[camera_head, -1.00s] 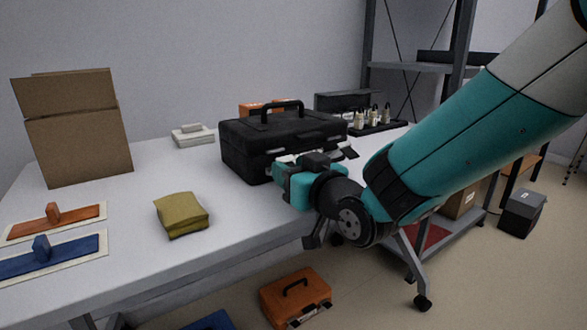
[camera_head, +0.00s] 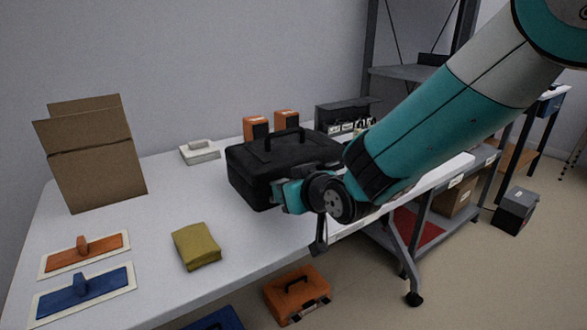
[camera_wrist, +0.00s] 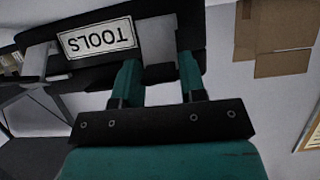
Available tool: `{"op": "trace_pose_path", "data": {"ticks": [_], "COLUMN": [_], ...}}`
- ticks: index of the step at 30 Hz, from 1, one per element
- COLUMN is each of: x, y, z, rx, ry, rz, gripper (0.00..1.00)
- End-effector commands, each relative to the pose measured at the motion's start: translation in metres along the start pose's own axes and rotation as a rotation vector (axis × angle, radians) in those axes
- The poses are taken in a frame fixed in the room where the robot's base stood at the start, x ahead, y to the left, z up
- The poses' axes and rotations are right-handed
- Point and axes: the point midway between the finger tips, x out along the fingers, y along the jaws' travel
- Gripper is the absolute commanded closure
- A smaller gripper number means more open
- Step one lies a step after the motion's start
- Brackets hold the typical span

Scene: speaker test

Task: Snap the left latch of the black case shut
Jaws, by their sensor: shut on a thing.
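The black case (camera_head: 262,160) stands upright on the grey table with its lid down and its handle on top. In the wrist view it is upside down, with a white TOOLS label (camera_wrist: 97,38) on its front. My gripper (camera_head: 284,195) is at the case's front, left part, in the head view. In the wrist view my gripper (camera_wrist: 158,66) has its two teal fingers on either side of the silver left latch (camera_wrist: 158,42), shut on it. The right latch (camera_wrist: 38,62) sticks out beyond the label. My gripper hides much of the front in the head view.
A cardboard box (camera_head: 98,170), a yellow cloth (camera_head: 196,245) and orange (camera_head: 85,251) and blue (camera_head: 82,292) trowels lie to the left. Orange boxes (camera_head: 256,128) stand behind the case. An orange case (camera_head: 297,294) is on the floor. The table between cloth and case is clear.

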Motion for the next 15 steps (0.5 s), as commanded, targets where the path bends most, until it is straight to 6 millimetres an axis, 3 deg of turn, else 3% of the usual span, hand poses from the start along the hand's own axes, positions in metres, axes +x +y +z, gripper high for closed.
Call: {"op": "trace_pose_path", "data": {"ticks": [1,15], "x": [-0.003,0.008], "y": [0.0,0.0], "z": [-0.014,-0.02], "rx": [0.0,0.0], "ry": [-0.037,-0.283], "rz": [0.0,0.002], "gripper": [0.86,0.86]}}
